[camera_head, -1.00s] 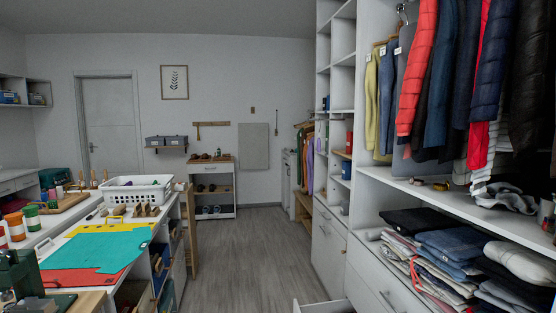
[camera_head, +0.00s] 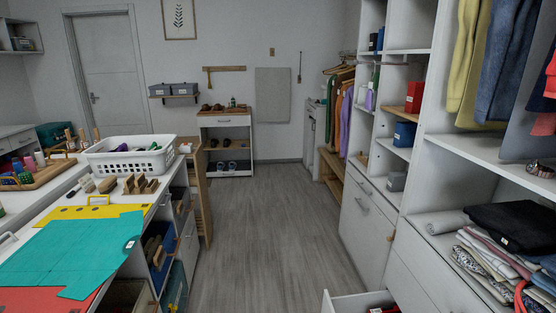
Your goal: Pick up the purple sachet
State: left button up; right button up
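A small purple item (camera_head: 369,100) stands in a cubby of the white shelving right of the aisle, below a green item. It may be the purple sachet, but it is too small to tell for sure. Neither of my grippers is in view.
The wooden floor aisle (camera_head: 240,225) is clear ahead. A counter with a white basket (camera_head: 130,156) and a teal mat (camera_head: 85,248) borders it on the left. An open drawer (camera_head: 352,303) juts out at lower right, below folded clothes (camera_head: 505,250). A shoe rack (camera_head: 226,140) stands at the back.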

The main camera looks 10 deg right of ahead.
aim_at(368, 103)
jog(key=i, duration=2.65)
jog(key=z, duration=0.35)
